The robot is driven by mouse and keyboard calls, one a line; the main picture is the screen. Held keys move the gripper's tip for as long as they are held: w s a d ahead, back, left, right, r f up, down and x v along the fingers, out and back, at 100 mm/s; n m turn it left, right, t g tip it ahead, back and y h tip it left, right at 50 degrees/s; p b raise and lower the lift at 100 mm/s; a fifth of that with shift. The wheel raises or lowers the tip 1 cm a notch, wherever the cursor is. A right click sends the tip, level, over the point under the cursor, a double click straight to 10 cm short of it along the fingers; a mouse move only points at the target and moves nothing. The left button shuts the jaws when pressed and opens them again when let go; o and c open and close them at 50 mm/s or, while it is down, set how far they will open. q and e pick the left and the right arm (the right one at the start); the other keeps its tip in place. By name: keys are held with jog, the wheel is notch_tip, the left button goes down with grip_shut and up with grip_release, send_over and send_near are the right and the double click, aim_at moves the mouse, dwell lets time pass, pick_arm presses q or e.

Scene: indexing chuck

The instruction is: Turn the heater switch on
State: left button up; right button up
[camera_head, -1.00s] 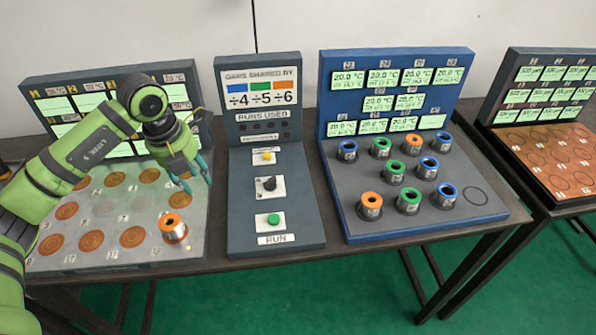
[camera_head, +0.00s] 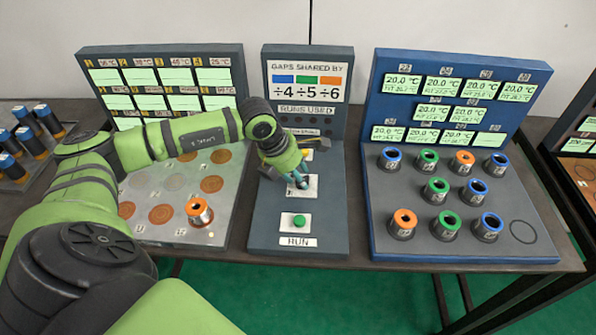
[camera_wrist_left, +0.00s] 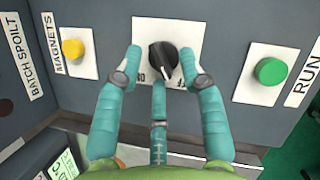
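A black rotary knob (camera_wrist_left: 163,60) sits on a white plate (camera_head: 313,188) on the middle grey panel, between the yellow button and the green button. In the wrist view its white pointer mark points down the picture, slightly right. I cannot read its label fully, as fingers cover part of it. My left gripper (camera_head: 298,181) is over the knob, its teal fingers spread. In the wrist view two fingertips stand on either side of the knob with gaps, and a third finger is below it. The gripper is open and holds nothing. In the head view it mostly hides the knob. My right gripper is not in view.
The yellow button (camera_wrist_left: 73,49) and green RUN button (camera_wrist_left: 271,71) flank the knob closely. A blue panel (camera_head: 380,170) with several ringed cylinders stands right. A grey panel (camera_head: 225,232) with copper discs and one orange-topped cylinder (camera_head: 199,211) lies left, under my arm.

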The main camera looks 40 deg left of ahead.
pick_arm(q)
jog(key=shift+c, duration=0.4)
grip_shut()
jog(key=shift+f, duration=0.1)
